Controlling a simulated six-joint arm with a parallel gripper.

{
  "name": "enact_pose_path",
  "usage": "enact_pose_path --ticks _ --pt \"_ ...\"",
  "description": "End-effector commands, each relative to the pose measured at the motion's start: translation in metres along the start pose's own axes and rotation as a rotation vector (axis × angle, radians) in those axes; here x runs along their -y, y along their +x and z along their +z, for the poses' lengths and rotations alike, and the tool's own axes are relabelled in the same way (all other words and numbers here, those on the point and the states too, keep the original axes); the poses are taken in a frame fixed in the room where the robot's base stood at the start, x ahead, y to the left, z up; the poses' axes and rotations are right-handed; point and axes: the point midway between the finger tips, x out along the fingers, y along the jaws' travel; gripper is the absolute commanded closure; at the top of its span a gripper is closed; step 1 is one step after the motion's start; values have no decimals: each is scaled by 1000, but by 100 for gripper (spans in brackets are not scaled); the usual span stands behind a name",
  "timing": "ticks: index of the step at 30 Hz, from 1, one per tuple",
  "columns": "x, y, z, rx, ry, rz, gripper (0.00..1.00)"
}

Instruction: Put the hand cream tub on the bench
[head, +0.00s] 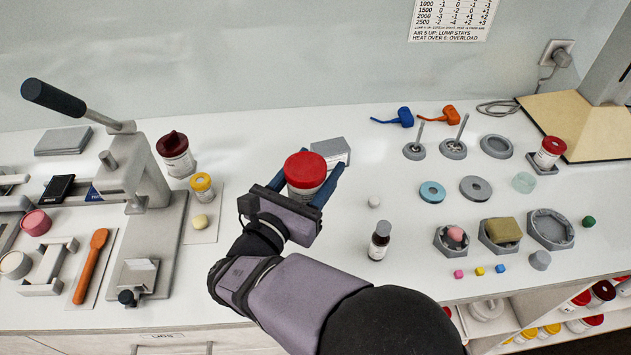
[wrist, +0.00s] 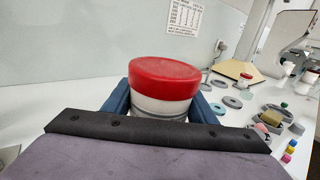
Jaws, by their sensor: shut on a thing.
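The hand cream tub (head: 305,173) is a white jar with a wide red lid. My gripper (head: 303,197) is shut on it, with one blue finger on each side of its body. In the head view it appears over the middle of the bench (head: 350,240); I cannot tell whether its base touches the surface. The wrist view also shows the tub (wrist: 163,88) upright between the fingers, with its lower part hidden by my gripper.
A grey block (head: 331,151) stands just behind the tub. A small dark-capped bottle (head: 379,241) is to the right. Bench between bottle and tub is mostly clear.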

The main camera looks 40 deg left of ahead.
Motion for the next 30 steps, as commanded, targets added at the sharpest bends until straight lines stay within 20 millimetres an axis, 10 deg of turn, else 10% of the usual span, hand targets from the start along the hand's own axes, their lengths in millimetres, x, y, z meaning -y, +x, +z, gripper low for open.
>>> enact_pose_path --ticks 30 --pt "0 0 80 1 1 1 80"
